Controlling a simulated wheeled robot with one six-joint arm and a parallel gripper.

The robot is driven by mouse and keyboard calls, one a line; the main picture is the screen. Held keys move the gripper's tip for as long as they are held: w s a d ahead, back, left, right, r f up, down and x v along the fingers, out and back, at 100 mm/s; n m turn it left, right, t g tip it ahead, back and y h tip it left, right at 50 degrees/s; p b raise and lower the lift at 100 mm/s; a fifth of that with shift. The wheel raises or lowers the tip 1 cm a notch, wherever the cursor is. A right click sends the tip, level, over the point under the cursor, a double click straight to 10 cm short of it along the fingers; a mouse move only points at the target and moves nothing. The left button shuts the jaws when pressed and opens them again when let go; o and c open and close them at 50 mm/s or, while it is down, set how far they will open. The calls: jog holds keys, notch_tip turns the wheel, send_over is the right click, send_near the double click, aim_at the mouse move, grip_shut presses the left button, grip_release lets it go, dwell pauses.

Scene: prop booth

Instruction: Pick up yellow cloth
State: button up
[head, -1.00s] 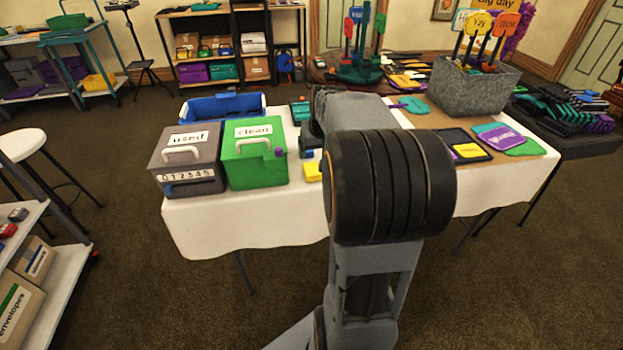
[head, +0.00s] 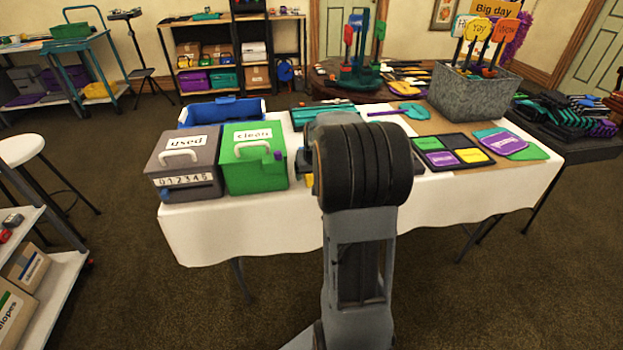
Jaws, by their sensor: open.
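A small yellow patch, likely the yellow cloth (head: 309,181), shows on the white-covered table (head: 250,225), just right of the green box marked clean (head: 253,178). Most of it is hidden behind my arm. A dark sliver of my gripper (head: 304,161) shows at the left edge of my arm, close above the yellow patch. My gripper is open. Its fingertips are hidden, so I cannot tell whether they touch the cloth.
A grey box marked used (head: 186,165) stands left of the green box, with a blue bin (head: 222,109) behind. On the right are a dark sectioned tray (head: 453,152), purple and green pieces (head: 503,143) and a grey planter (head: 475,94) holding signs. A white stool (head: 22,150) stands left.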

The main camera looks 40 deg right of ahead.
jog(key=shift+f, duration=0.1)
jog(key=c, duration=1)
jog(key=shift+r, duration=0.6)
notch_tip(320, 180, up, 2)
jog(key=shift+r+p, duration=0.1)
jog(key=shift+p, duration=0.35)
jog(key=s+d+r+p, duration=0.2)
jog(key=s+d+r, duration=0.7)
jog(key=s, duration=0.1)
jog(key=shift+s+r, duration=0.35)
jog(key=shift+s, duration=0.05)
